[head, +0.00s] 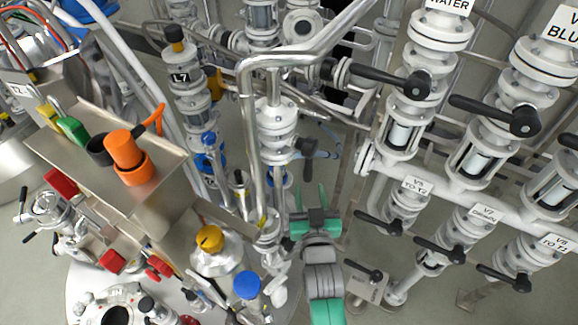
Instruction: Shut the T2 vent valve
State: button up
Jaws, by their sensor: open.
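My gripper (310,192), with green fingers, is open and empty in the lower middle of the head view, its fingers pointing up the picture. A black valve handle (307,148) on the white flanged vertical pipe (275,118) is just above the fingertips in the picture, with a visible gap between them. The handle seems to hang downward from its hub. No vent label is readable, so I cannot tell for sure that this is the T2 vent valve.
A steel box (110,150) with orange and green items stands left. A bent silver pipe (250,90) runs close left of my gripper.

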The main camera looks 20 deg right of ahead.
aim_at(309, 174)
jog(key=b+x, duration=0.1)
jog(key=x, duration=0.6)
jog(key=shift+w+d+b, duration=0.25)
jog(key=shift+b, duration=0.1)
jog(key=shift+r, duration=0.1)
grip_shut()
